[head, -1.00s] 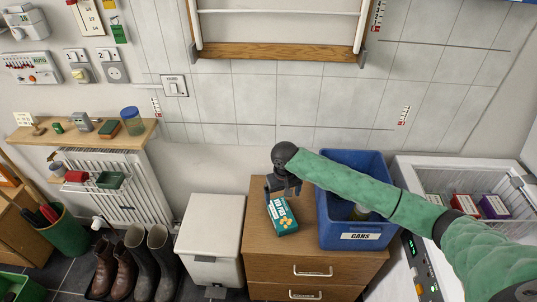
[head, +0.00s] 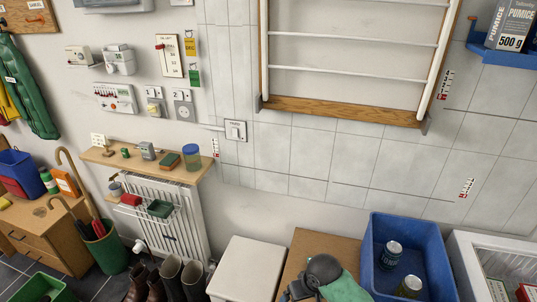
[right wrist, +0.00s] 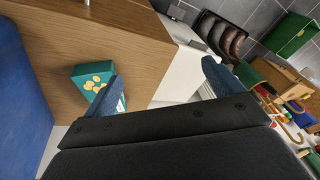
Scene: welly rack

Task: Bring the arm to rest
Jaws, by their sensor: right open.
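My right arm comes in at the bottom of the head view, with its dark wrist (head: 322,272) over the wooden drawer cabinet (head: 300,254). The fingers are below the picture edge there. In the right wrist view my right gripper (right wrist: 163,84) is open, its two blue fingers wide apart. A teal box (right wrist: 92,73) with yellow shapes is at the wooden cabinet top, partly hidden behind the left finger. I cannot tell whether finger and box touch. Nothing shows clasped between the fingers. My left gripper is in neither view.
A blue crate (head: 375,235) with two cans stands right of the wrist, close to the arm. A white bin (head: 245,265) stands left. A white freezer (head: 480,243) is at the right edge. A wall shelf (head: 130,160) and radiator are further left. Boots stand on the floor.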

